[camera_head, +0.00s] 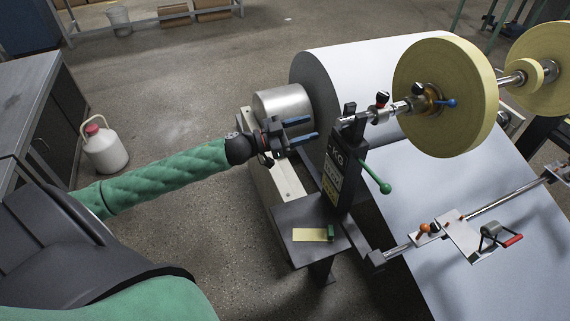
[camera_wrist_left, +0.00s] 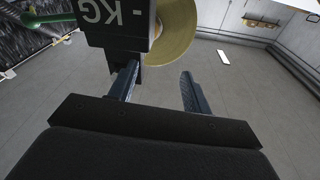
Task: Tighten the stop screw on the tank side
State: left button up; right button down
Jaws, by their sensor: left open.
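My left gripper (camera_head: 314,127) is open and empty in the head view, its two blue fingers pointing right toward the dark KG post (camera_head: 343,175). In the left wrist view my left gripper (camera_wrist_left: 160,70) has its fingers spread, with the KG box (camera_wrist_left: 115,22) close at the left finger. A blue-handled screw (camera_head: 450,103) is at the hub of the yellow roll (camera_head: 470,85). I cannot tell which one is the stop screw, and no tank is clearly identifiable.
A large white paper roll (camera_head: 345,65) stands behind the post, with a metal cylinder (camera_head: 284,104) beside the gripper. A green lever (camera_head: 373,177) sticks out from the post. A dark shelf (camera_head: 290,222) holds a yellow pad (camera_head: 309,235).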

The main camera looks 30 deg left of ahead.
pick_arm(q)
jog(key=s+a+f+n+y, duration=0.1)
jog(key=s+f+y, duration=0.1)
jog(key=f, duration=0.4)
jog(key=s+a+f+n+y, duration=0.2)
jog(key=f+y, duration=0.3)
jog(key=f, duration=0.1)
jog(key=shift+a+y, duration=0.2)
jog(key=shift+y, duration=0.1)
jog(key=shift+s, duration=0.1)
